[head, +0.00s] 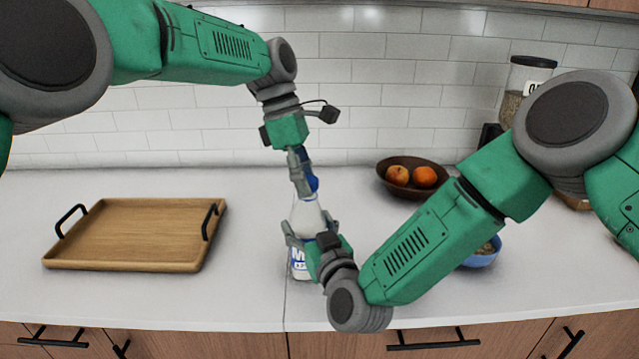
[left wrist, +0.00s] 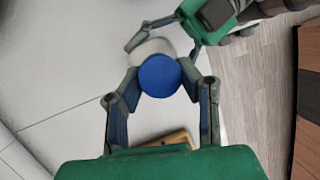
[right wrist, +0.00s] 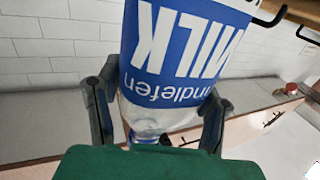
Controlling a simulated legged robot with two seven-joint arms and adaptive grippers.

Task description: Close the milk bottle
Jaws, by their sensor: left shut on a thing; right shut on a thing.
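The milk bottle (head: 308,214) stands upright on the counter near its front, white with a blue MILK label. My right gripper (head: 310,232) is shut around the bottle's upper body; the right wrist view shows the bottle (right wrist: 180,60) between its fingers. My left gripper (head: 303,184) points down from above and is shut on the blue cap (head: 313,183) over the bottle's neck. In the left wrist view the cap (left wrist: 160,76) sits between the fingertips, with the white bottle (left wrist: 150,47) behind it. The cap hides the bottle's mouth, so I cannot tell whether it is seated.
A wooden tray (head: 130,235) with black handles lies on the left. A brown bowl (head: 405,165) of fruit stands at the back. A blue bowl (head: 483,258) is partly behind my right arm. A jar (head: 520,85) stands back right. The counter between tray and bottle is clear.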

